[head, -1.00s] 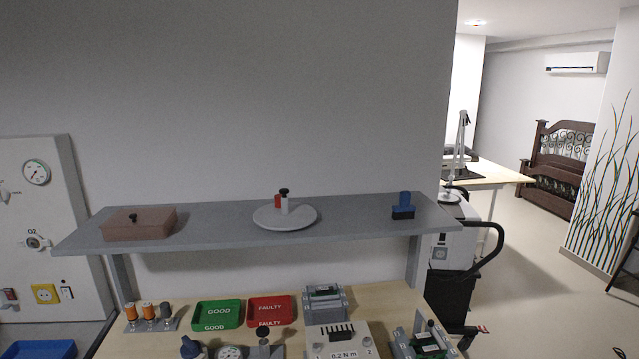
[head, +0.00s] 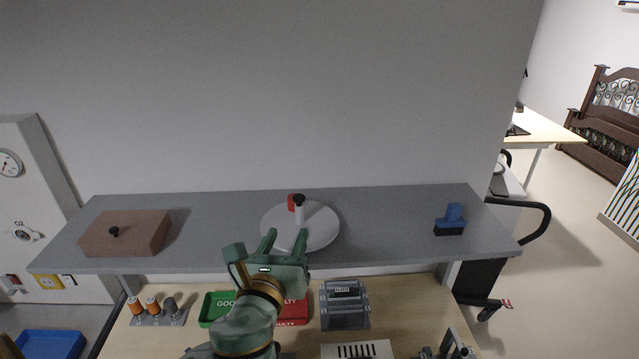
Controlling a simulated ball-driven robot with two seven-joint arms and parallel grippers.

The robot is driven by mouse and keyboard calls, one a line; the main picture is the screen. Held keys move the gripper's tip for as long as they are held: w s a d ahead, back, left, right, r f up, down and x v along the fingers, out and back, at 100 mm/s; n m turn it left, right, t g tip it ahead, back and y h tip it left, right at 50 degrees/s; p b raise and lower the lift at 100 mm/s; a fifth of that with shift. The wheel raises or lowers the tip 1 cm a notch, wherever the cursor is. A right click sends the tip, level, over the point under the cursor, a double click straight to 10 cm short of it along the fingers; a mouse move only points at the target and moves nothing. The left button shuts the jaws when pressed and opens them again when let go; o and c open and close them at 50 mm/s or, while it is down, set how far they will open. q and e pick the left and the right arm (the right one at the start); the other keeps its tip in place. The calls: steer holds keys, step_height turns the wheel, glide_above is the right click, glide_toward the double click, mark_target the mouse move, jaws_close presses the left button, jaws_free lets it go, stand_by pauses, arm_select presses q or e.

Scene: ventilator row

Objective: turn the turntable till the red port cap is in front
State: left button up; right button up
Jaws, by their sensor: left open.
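The turntable (head: 322,232) is a round, light grey disc on the grey shelf. My right gripper is not in view.
On the shelf (head: 385,220), a brown lidded box (head: 145,232) sits at the left and a blue-and-black stamp-like block (head: 450,219) at the right. Below, the bench holds a green tray (head: 212,306), a red tray (head: 294,312) and several fixtures. The shelf between turntable and block is clear.

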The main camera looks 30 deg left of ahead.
mark_target(297, 200)
arm_select(q)
steer(key=shift+m+y, duration=0.3)
steer(key=shift+m, duration=0.4)
steer(key=x, duration=0.4)
steer(key=p+x, duration=0.1)
steer(key=x, duration=0.9)
steer(key=shift+w+a+p, duration=0.1)
steer(key=shift+a+p, duration=0.25)
steer(key=shift+p, duration=0.05)
steer(key=shift+w+a, duration=0.1)
steer(key=shift+w, duration=0.25)
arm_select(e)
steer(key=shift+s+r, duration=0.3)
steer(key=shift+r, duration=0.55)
arm_select(q)
jaws_close()
